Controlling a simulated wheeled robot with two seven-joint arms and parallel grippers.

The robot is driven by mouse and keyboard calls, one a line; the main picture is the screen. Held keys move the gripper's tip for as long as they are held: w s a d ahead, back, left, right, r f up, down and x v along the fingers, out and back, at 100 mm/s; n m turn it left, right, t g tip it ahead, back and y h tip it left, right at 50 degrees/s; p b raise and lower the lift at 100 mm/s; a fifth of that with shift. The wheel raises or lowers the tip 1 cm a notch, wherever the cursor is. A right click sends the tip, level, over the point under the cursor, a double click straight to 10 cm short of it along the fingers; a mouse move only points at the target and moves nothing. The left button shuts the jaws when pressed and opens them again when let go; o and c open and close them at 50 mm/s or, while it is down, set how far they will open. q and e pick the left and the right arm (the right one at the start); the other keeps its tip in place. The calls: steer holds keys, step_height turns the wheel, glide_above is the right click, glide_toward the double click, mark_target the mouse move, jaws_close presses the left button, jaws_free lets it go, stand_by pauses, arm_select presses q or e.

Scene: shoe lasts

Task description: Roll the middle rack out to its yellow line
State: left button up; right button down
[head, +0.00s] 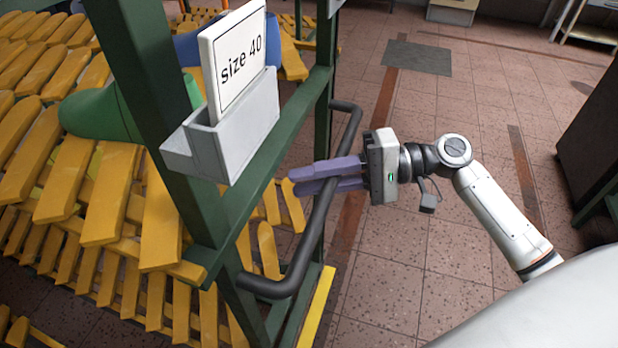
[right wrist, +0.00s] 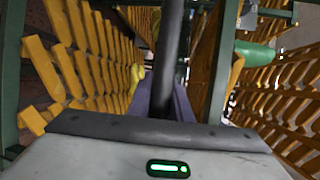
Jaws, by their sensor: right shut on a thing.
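The rack with the "size 40" card (head: 240,58) has a dark green frame (head: 157,100) and rows of yellow slats. A black bar handle (head: 307,245) stands out from its right side; the handle also runs up the middle of the right wrist view (right wrist: 169,55). My right gripper (head: 298,180) has its purple fingers shut around the handle, about midway along it. A yellow strip (head: 317,308) lies low beside the rack's near right corner; I cannot tell whether it is the floor line. My left gripper is not in view.
A green shoe last (head: 100,112) and a blue one (head: 200,48) rest on the slats. Tiled floor with reddish-brown strips (head: 524,175) lies open to the right. A dark grey mat (head: 417,57) lies farther back. A dark cabinet stands at the right edge.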

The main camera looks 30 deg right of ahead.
steer(key=c, duration=1.9)
jaws_free()
steer(key=shift+s+d+f, duration=0.1)
steer(key=shift+d, duration=0.05)
steer(key=shift+c, duration=0.2)
steer(key=o, duration=0.3)
steer(key=shift+s+d, duration=0.1)
steer(key=v, duration=1)
steer(key=shift+d, duration=0.1)
